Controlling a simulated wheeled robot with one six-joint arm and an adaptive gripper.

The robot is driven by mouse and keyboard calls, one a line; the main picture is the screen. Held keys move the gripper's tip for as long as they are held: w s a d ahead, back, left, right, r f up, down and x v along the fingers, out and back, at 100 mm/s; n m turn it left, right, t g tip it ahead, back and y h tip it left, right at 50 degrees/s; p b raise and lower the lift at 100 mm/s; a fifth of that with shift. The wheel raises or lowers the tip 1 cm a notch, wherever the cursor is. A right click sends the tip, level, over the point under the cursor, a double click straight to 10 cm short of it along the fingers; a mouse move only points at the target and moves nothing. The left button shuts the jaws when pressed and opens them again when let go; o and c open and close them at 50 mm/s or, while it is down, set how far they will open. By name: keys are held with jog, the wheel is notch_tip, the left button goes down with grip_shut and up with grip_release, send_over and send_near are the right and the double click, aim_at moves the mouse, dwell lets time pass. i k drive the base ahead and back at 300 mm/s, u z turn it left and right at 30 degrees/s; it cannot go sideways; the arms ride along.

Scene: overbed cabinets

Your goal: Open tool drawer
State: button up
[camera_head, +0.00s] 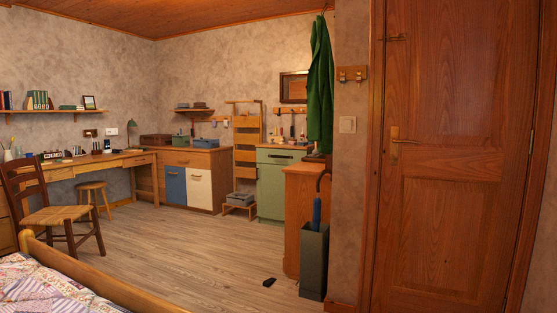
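Several drawer fronts show, and I cannot tell for certain which one is the tool drawer. The green cabinet (271,190) in the middle back has a shut top drawer (279,157) with a dark slot or handle, and small tools hang on a rail above it. The wooden cabinet (188,158) left of it has a wide wooden upper front over a blue door and a white door, all shut. The long desk (105,163) along the left wall has drawer fronts under its top. My gripper is not in view.
A bed (50,285) fills the lower left corner, with a chair (62,213) and stool (93,192) beyond it. A wooden cabinet (303,215) and umbrella stand (313,262) stand right of centre. A small dark object (269,282) lies on otherwise open floor. The door (455,170) is shut.

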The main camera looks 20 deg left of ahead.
aim_at(278, 155)
jog(key=u, duration=0.5)
jog(key=i, duration=3.25)
jog(key=u, duration=1.8)
jog(key=i, duration=4.1)
jog(key=z, duration=1.75)
